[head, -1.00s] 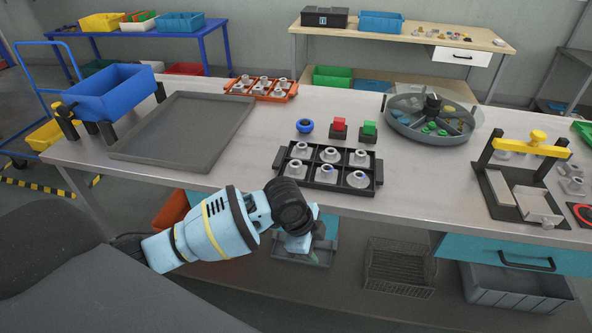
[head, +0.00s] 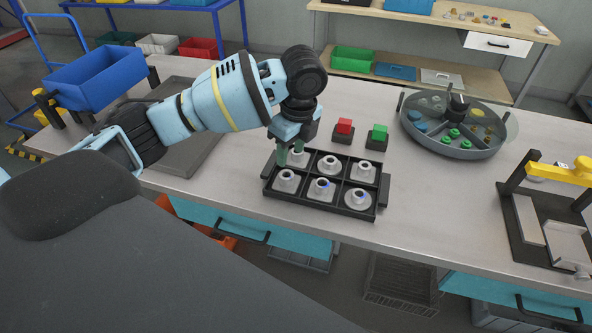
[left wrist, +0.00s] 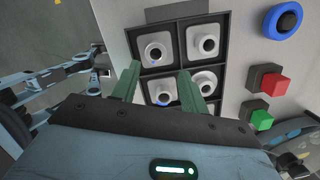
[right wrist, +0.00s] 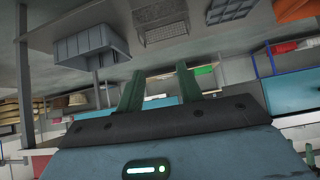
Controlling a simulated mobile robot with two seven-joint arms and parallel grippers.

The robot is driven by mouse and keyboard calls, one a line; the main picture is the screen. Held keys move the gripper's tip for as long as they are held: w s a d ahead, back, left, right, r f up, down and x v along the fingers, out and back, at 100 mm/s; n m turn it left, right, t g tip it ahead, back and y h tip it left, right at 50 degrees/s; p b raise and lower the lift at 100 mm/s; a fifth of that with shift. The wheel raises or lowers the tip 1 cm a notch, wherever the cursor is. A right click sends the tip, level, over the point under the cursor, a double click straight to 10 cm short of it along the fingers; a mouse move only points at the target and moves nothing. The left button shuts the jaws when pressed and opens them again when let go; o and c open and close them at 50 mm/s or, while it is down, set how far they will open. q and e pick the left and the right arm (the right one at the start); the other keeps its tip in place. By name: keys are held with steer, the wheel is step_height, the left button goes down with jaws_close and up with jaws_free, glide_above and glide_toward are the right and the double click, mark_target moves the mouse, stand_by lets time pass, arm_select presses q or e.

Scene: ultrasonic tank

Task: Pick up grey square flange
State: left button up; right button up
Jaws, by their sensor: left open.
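The black tray (head: 318,208) lies on the bench, its compartments holding several grey flanges. Square-based ones include the front-left flange (head: 286,181) and the back-left flange (head: 300,161). They also show in the left wrist view, one at upper left (left wrist: 158,48) and one at upper right (left wrist: 203,40). The front-right flange (head: 357,200) and back-middle flange (head: 329,165) look round. My left gripper (head: 290,158) is open and empty above the tray's left end, partly hiding the back-left flange. My right gripper (right wrist: 160,70) is open and empty, away from the tray.
A red button (head: 344,127) and a green button (head: 378,133) stand behind the tray. A round divided container (head: 450,150) is at right, near a yellow-handled fixture (head: 560,172). A blue bin (head: 95,76) and a grey flat tray (head: 190,160) are at left.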

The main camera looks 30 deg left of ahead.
mark_target(287, 172)
arm_select(q)
steer(key=shift+s+a+f, duration=0.1)
steer(key=shift+s+f, duration=0.1)
steer(key=shift+f, duration=0.45)
steer(key=shift+s+a+f, duration=0.1)
steer(key=shift+s+f, duration=0.05)
steer(key=shift+f, duration=0.65)
steer(key=f, duration=0.4)
steer(key=shift+a+f, duration=0.3)
steer(key=shift+f, duration=0.1)
arm_select(e)
steer(key=shift+s+f, duration=0.35)
steer(key=shift+s, duration=0.5)
arm_select(q)
steer(key=c, duration=0.8)
arm_select(e)
steer(key=shift+f, duration=0.1)
arm_select(q)
steer(key=shift+r, duration=0.1)
